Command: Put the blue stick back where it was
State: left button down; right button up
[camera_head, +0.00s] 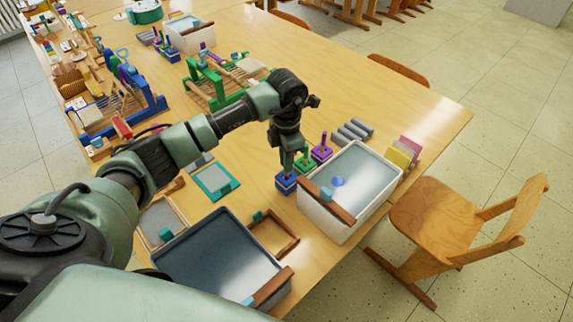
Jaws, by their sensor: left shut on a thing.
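My left gripper (288,166) comes down from above onto the small blue block-like piece (285,184) on the table. It is shut on the blue stick, which is mostly hidden between the fingers. The blue piece stands upright at the near end of a row, beside a similar green piece (303,164) and a purple piece (322,153), each with an upright stick. I cannot tell whether the blue piece rests on the table or is slightly raised. My right gripper is not in view.
A grey-blue tub (215,262) and wooden frame (291,240) lie nearer. Grey cylinders (352,133) lie behind the row. A wooden chair (440,222) stands at right.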

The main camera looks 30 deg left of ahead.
pick_arm(q)
notch_tip(320, 180, down, 2)
jog(key=shift+f, duration=0.2)
jog(key=shift+f, duration=0.2)
jog(key=c, duration=1.5)
grip_release()
